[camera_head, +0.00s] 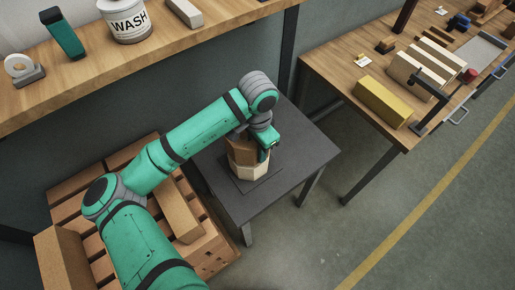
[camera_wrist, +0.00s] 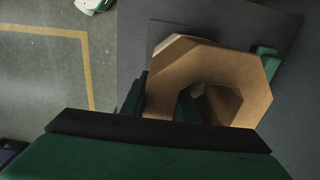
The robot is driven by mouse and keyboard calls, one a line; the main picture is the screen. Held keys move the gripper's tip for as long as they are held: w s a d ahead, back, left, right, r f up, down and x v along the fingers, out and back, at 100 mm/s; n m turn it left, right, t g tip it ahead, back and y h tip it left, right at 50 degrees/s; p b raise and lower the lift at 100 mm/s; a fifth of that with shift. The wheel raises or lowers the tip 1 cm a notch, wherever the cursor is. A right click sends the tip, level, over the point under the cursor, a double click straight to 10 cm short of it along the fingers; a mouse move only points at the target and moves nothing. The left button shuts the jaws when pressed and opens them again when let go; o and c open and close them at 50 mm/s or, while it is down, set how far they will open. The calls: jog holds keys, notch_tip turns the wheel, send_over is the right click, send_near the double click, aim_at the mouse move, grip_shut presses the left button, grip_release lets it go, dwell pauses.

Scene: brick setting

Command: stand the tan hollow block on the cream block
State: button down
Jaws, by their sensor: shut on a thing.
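The tan hollow block (camera_head: 240,152) is an eight-sided ring with a large opening. My gripper (camera_head: 264,152) is shut on it, at the right side of the block in the head view. In the wrist view the tan hollow block (camera_wrist: 250,80) fills the middle, and dark green finger parts show beside its left wall and in its opening. The cream block (camera_head: 252,171) stands on a dark square plate, directly below the tan block. I cannot tell whether the two blocks touch. Most of the cream block is hidden in the wrist view.
The dark plate (camera_head: 244,184) lies on a small grey table (camera_head: 232,205). A wooden pallet (camera_head: 220,250) with brown bricks is at the lower left. A wooden shelf (camera_head: 170,40) runs along the top left. A workbench (camera_head: 335,70) with a yellow block (camera_head: 382,103) is at the right.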

jog(key=shift+f, duration=0.45)
jog(key=c, duration=1.4)
grip_release()
notch_tip(320, 180, up, 13)
jog(key=shift+r, duration=0.1)
